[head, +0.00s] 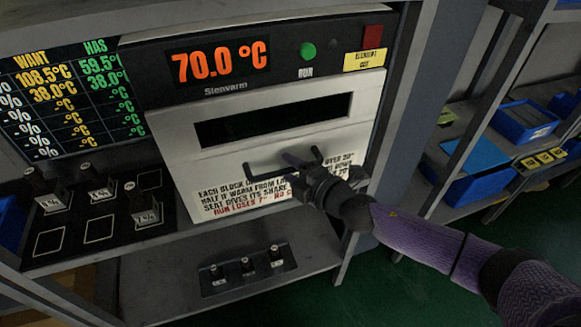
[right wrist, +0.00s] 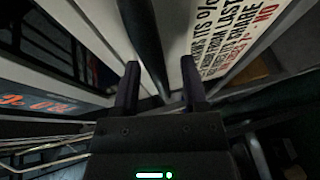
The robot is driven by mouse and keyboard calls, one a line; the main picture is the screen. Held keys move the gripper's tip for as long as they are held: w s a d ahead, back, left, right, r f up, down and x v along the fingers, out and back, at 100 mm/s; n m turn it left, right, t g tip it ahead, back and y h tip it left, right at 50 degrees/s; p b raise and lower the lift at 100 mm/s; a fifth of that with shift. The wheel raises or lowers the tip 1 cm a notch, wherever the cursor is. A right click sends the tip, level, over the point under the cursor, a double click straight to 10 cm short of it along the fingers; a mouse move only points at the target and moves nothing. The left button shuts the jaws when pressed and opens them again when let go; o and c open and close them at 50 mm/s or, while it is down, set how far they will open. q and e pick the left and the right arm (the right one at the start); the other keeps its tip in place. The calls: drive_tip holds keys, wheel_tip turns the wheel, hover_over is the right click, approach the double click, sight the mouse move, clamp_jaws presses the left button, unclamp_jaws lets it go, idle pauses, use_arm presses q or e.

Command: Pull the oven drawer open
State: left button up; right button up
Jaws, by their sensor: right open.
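The oven (head: 190,125) is a white-fronted unit with a dark window (head: 272,120) and a red 70.0 °C display (head: 218,62). Its dark bar handle (head: 262,172) sits low on the drawer front, above a printed label. The drawer looks shut. My right gripper (head: 304,158) is at the right part of the handle, with its jaws open. In the right wrist view the dark handle bar (right wrist: 146,40) runs between the two open fingers (right wrist: 160,85), nearer the left one; I cannot tell whether they touch. My left gripper is not in view.
A black tray (head: 98,257) with several valve blocks stands on the left, under the temperature board (head: 62,90). A small dark rack (head: 248,270) with pegs sits on the shelf below the oven. Shelves with blue bins (head: 525,120) stand at the right, past green floor.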

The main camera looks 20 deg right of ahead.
drive_tip(key=shift+w+a, duration=0.15)
drive_tip(key=shift+w, duration=0.05)
clamp_jaws()
idle(1.3)
